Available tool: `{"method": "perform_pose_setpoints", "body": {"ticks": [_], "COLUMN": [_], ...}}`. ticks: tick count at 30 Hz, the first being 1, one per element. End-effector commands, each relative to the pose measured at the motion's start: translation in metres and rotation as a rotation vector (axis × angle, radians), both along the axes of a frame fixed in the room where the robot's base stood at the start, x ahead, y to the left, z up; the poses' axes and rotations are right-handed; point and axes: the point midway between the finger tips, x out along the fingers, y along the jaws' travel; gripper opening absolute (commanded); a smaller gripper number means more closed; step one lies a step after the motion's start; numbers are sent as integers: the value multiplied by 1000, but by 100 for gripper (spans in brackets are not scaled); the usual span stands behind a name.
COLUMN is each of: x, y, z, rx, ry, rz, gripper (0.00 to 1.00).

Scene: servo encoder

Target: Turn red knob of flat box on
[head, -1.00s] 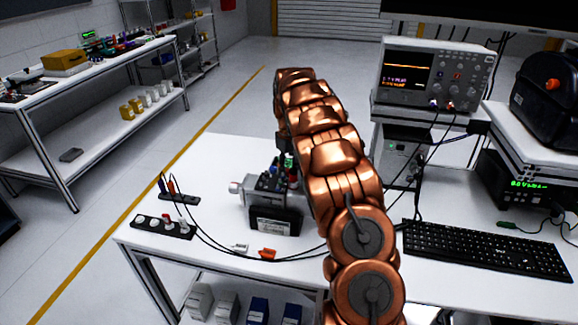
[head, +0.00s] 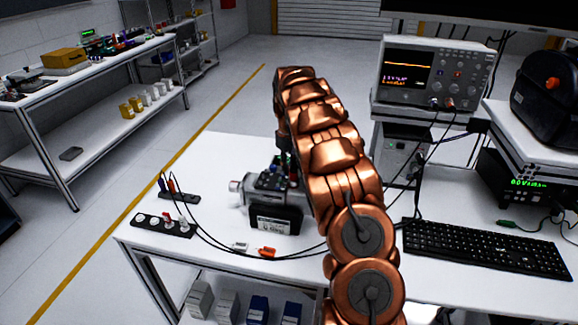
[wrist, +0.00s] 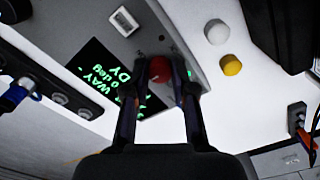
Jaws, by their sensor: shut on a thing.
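The red knob (wrist: 157,76) sits on the grey face of the flat box (wrist: 82,22) in the wrist view. The box has a dark display (wrist: 98,78) with green text and a small white rocker-like part (wrist: 124,21). My gripper (wrist: 160,69) has its two dark fingertips on either side of the knob and is shut on it. I cannot tell the knob's exact angle.
A grey and black device (head: 274,212) stands on the white table (head: 215,155) left of my arm. A power strip (head: 163,225) and loose cables lie near the left edge. A keyboard (head: 487,247) and oscilloscope (head: 434,75) are at right. White and yellow round parts (wrist: 231,65) show beside the box.

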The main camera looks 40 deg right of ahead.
Motion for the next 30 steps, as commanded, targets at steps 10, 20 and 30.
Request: {"method": "perform_pose_setpoints", "body": {"ticks": [10, 20, 30], "x": [0, 1, 1], "y": [1, 1, 0], "z": [-2, -2, -1], "rx": [1, 1, 1], "ry": [0, -1, -4], "rz": [-127, -415, -729], "gripper": [0, 0, 0]}}
